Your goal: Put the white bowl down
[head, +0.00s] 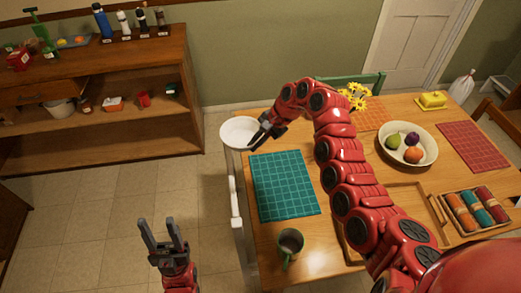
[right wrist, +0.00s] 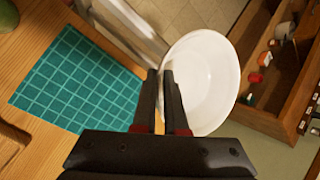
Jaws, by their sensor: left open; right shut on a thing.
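The white bowl (head: 238,132) is at the far left corner of the table (head: 262,236), beyond the teal mat. It also shows in the right wrist view (right wrist: 208,75), over the chair and floor side of the table edge. My right gripper (head: 262,136) is shut on the near rim of the bowl; its fingers (right wrist: 168,95) cover part of that rim. The bowl looks empty. Its height above the table is hard to tell. My left gripper (head: 163,237) is open and empty above the floor, left of the table.
A teal mat (head: 283,187) lies bare on the table, with a green mug (head: 289,245) nearer. A white chair (head: 237,210) stands along the left edge. A fruit bowl (head: 430,148) and a tray are right of my right arm. A wooden shelf (head: 110,157) is at the back left.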

